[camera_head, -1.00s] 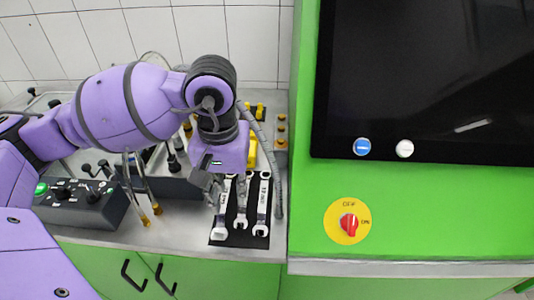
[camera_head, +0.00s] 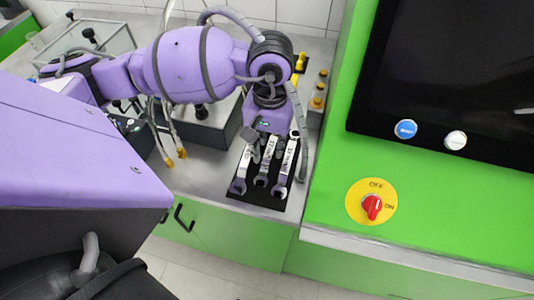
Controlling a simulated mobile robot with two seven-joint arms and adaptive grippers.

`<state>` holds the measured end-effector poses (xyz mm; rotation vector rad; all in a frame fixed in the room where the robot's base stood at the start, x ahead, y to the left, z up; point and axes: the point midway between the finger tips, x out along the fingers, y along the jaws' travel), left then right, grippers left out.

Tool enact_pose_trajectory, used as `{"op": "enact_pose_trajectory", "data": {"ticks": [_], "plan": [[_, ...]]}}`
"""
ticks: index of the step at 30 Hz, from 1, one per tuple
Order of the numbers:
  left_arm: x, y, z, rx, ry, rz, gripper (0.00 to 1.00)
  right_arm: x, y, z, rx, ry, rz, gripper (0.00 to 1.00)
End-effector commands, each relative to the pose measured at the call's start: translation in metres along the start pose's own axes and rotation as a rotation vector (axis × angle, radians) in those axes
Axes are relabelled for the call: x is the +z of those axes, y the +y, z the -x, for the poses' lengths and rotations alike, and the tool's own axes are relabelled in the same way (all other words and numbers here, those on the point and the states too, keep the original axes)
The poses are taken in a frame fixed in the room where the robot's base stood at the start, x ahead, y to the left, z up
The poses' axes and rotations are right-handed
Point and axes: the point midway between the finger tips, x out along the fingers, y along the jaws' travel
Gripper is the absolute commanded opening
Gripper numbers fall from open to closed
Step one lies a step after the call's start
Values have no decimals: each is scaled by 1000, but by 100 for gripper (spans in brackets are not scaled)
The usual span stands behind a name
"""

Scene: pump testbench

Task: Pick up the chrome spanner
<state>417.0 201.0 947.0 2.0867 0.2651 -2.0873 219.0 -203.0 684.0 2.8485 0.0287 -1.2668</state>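Three silvery spanners lie side by side on a black mat (camera_head: 275,203) on the bench: a left one (camera_head: 241,178), a middle one (camera_head: 265,165) and a right one (camera_head: 286,168). Their open jaws point towards the front edge. All look metallic, and I cannot tell which one is the chrome spanner. My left gripper (camera_head: 263,140) points down over the far ends of the spanners and partly hides them. Its dark fingers are small and partly covered by the wrist, so I cannot tell whether they are open or touch a spanner. My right gripper is not in view.
A grey hose (camera_head: 303,140) hangs beside the right spanner. Hoses with brass ends (camera_head: 175,158) hang left of the mat. A green cabinet (camera_head: 330,185) with a red switch (camera_head: 372,206) and a dark screen (camera_head: 460,75) stands on the right. Small yellow-topped parts (camera_head: 318,95) stand behind.

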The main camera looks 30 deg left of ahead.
Motion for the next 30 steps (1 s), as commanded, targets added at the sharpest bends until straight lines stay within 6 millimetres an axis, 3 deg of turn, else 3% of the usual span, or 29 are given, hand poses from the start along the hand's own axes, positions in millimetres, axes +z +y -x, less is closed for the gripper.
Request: {"op": "enact_pose_trajectory", "data": {"ticks": [7, 14, 24, 30], "plan": [[0, 0, -2, 0, 0, 0, 26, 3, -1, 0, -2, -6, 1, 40], [0, 0, -2, 0, 1, 0, 0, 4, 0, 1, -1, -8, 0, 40], [-1, 0, -1, 0, 2, 1, 0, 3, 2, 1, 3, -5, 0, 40], [-1, 0, 12, 1, 5, 4, 0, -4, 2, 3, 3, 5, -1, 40]]}}
